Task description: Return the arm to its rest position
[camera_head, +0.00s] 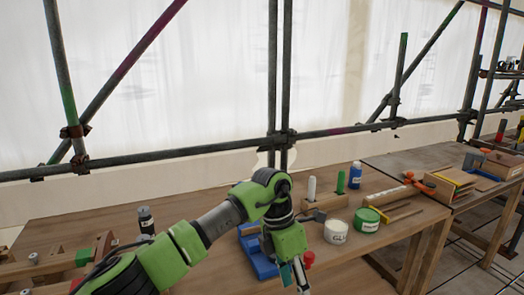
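One green and grey arm of mine comes in from the lower left and bends down over the near wooden workbench (130,215). At its end is my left gripper (302,284), pointing down at the lower edge of the picture. It is small and partly cut off, so I cannot tell whether its fingers are open or shut, or whether it holds anything. A small red knob-like thing (308,258) shows right beside it. My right gripper is not in view.
Close to the arm are a blue tray (262,267), a white glue tub (336,232), a green-lidded tin (367,220), a dark bottle (146,220) and a blue bottle (355,175). Scaffold poles (180,155) run behind the bench. A second bench (400,150) stands at the right.

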